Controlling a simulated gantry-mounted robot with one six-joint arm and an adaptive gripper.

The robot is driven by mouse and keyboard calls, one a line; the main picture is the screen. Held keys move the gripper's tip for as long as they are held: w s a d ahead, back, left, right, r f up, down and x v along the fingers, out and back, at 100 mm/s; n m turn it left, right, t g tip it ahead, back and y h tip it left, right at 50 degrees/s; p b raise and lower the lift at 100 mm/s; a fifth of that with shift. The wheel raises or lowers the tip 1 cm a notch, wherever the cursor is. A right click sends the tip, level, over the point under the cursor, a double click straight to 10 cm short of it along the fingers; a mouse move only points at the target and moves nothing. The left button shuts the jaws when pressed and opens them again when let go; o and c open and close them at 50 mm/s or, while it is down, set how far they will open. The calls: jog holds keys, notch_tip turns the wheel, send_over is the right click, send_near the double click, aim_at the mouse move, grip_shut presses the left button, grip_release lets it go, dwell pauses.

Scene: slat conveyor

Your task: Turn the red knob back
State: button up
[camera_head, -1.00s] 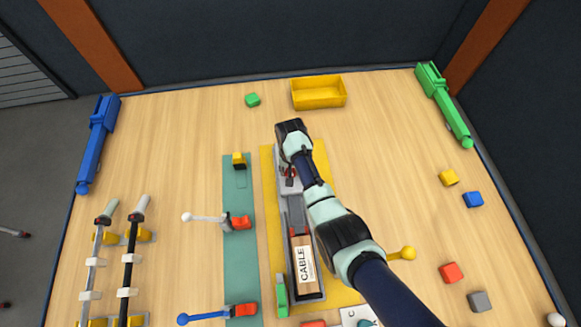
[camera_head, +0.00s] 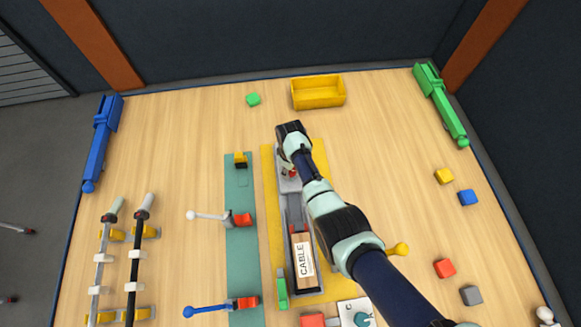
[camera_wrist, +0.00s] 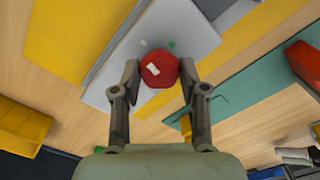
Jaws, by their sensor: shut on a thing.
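The red knob (camera_wrist: 158,69) sits on a light grey plate (camera_wrist: 118,68) in the wrist view, with a small white mark on its top. My gripper (camera_wrist: 160,76) has one finger on each side of the knob and is shut on it. A white dot and a green dot show on the plate beside the knob. In the head view my gripper (camera_head: 290,172) is at the upper end of the grey fixture, and my arm hides most of the knob.
Below the knob, a box labelled CABLE (camera_head: 304,261) lies in the grey fixture on a yellow mat (camera_head: 268,185). A teal strip (camera_head: 236,195) with a white-knobbed lever (camera_head: 207,216) stands to the left. A yellow tray (camera_head: 318,92) is behind; the wood around it is mostly clear.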

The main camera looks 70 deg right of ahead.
jog(key=shift+n, duration=1.1)
jog(key=o, duration=1.1)
jog(key=shift+o, duration=0.2)
notch_tip(320, 180, up, 12)
